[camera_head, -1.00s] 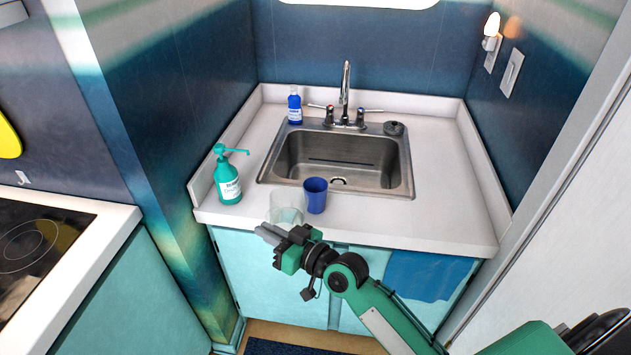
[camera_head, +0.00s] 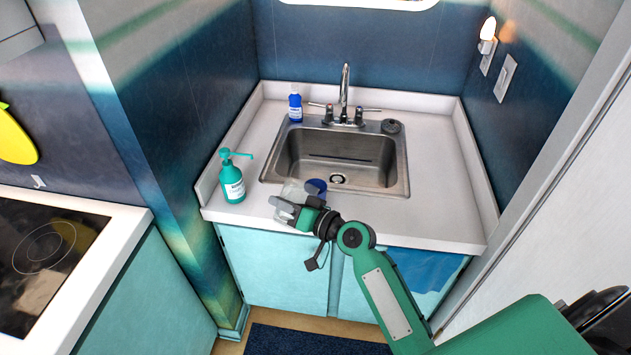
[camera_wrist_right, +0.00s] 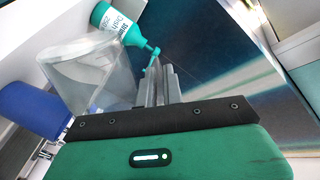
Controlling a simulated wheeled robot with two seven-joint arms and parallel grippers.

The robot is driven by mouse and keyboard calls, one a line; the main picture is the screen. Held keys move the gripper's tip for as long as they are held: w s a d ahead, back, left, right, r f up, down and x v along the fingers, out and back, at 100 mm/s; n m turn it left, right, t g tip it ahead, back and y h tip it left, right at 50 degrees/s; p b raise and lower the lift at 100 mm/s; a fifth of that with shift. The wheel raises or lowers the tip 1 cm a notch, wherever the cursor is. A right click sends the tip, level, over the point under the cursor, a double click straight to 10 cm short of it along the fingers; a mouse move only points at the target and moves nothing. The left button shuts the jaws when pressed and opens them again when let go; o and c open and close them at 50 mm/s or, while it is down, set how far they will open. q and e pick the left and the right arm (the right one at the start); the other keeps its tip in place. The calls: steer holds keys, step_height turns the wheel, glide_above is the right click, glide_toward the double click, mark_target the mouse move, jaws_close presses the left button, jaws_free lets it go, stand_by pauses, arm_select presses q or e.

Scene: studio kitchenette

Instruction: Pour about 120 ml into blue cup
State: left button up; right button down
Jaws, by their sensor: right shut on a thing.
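The blue cup (camera_head: 317,186) stands on the counter in front of the sink, its lower part hidden behind my right gripper. It also shows at the left of the wrist view (camera_wrist_right: 33,108). A clear container (camera_head: 294,188) is just left of the blue cup, partly hidden by the gripper. In the wrist view, the clear container (camera_wrist_right: 88,72) is large and tilted in the picture, beside the fingers. My right gripper (camera_head: 284,209) is shut on the clear container, at the counter's front edge. How much liquid it holds is not clear. My left gripper is not in view.
A teal soap pump bottle (camera_head: 232,183) stands left of the container. A blue bottle (camera_head: 295,105) stands behind the sink (camera_head: 340,160), left of the faucet (camera_head: 345,95). The counter right of the sink (camera_head: 440,195) is clear. A stovetop (camera_head: 45,250) is at left.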

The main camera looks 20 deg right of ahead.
mark_target(288, 186)
steer(key=shift+d+r+p, duration=0.1)
steer(key=shift+r+p, duration=0.2)
steer(key=shift+r, duration=0.1)
steer(key=shift+w+m, duration=0.1)
steer(key=shift+m, duration=0.2)
steer(key=shift+r+p, duration=0.25)
steer(key=shift+p, duration=0.2)
steer(key=shift+w+d+r+m+p, duration=0.1)
steer(key=shift+d+r+m+p, duration=0.1)
steer(key=shift+r+m+p, duration=0.4)
steer(key=shift+w+d+r+m+p, duration=0.1)
steer(key=shift+w+d+m+p, duration=0.15)
steer(key=shift+p, duration=0.6)
steer(key=shift+w+d+r+m+p, duration=0.25)
steer(key=shift+r+m+p, duration=0.3)
steer(key=shift+p, duration=0.5)
steer(key=shift+w+d+r+m+p, duration=0.15)
steer(key=shift+d+r+m+p, duration=0.3)
steer(key=shift+p, duration=0.6)
